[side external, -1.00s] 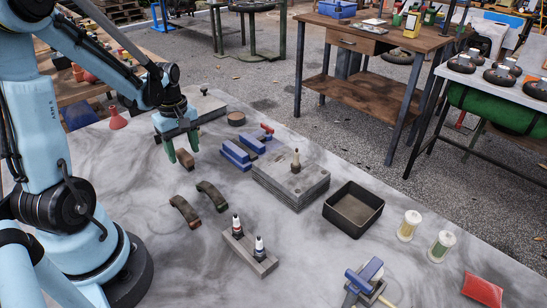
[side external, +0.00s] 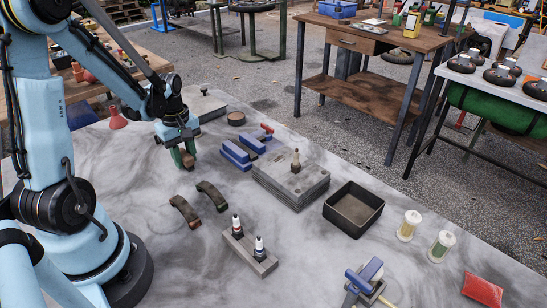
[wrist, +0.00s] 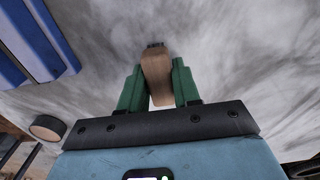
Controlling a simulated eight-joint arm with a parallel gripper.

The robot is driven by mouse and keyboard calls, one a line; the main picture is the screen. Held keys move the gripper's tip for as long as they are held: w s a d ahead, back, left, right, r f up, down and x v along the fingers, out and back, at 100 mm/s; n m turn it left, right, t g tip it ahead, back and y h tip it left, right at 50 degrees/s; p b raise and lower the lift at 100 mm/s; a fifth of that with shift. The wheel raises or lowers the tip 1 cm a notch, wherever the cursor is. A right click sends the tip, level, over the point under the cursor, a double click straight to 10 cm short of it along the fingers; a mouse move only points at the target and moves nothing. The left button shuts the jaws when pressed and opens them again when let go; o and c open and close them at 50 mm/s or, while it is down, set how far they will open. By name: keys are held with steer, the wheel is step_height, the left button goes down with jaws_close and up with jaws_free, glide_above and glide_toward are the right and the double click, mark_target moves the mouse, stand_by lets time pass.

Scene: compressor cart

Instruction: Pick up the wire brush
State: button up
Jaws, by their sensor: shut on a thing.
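The wire brush (wrist: 157,75) shows in the wrist view as a brown wooden piece with a dark far end; its bristles cannot be made out. My gripper (wrist: 158,88) has a green finger on each side of it and is shut on it. In the side external view my gripper (side external: 183,155) is low over the far left part of the table, with the brush (side external: 188,161) partly hidden between the fingers. I cannot tell whether the brush still touches the table.
Two curved brake-shoe-like pieces (side external: 212,195) lie in front of my gripper. Blue blocks (side external: 236,155) and a stack of grey plates (side external: 291,181) are to its right. A black tray (side external: 353,226) stands farther right. A round dark tin (side external: 236,118) is behind.

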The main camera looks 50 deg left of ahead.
mark_target(184, 153)
steer(key=shift+r, duration=0.15)
steer(key=shift+r, duration=0.5)
step_height(184, 153, up, 2)
steer(key=shift+r, duration=0.25)
steer(key=d+r, duration=0.7)
steer(key=d, duration=0.4)
steer(key=shift+w+d, duration=0.35)
steer(key=shift+w, duration=0.05)
steer(key=shift+r, duration=0.1)
